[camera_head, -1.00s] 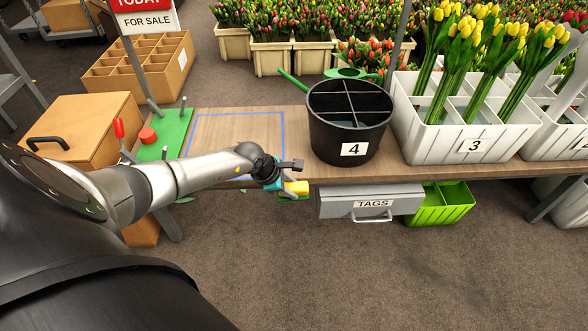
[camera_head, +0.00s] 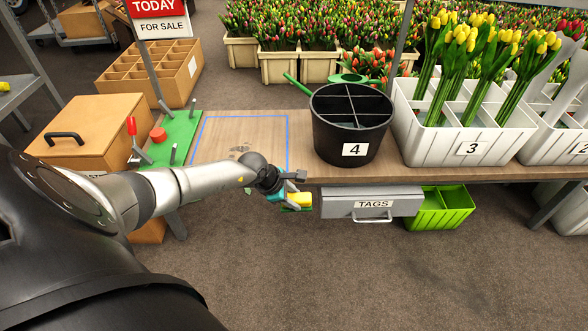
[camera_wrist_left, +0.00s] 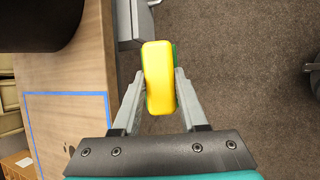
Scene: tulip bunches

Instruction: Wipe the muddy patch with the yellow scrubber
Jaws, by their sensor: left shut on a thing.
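My left gripper (camera_head: 297,187) is shut on the yellow scrubber (camera_head: 299,199), just off the table's front edge, left of the grey tags drawer. In the left wrist view the scrubber (camera_wrist_left: 158,77) is a yellow block with a green layer along its side, held between both fingers (camera_wrist_left: 160,88), with the floor beneath it. The muddy patch (camera_head: 240,150) shows as faint dark smudges on the wooden table (camera_head: 215,133), inside the blue outline. My forearm passes just in front of it and may hide part of it. My right gripper is not in view.
A black bucket (camera_head: 333,142) marked 4 stands right of the blue outline. A green board (camera_head: 180,137) with pegs and a red-handled lever lies to its left. A white crate (camera_head: 440,145) of yellow tulips is further right. The grey tags drawer (camera_head: 345,203) hangs below the table edge.

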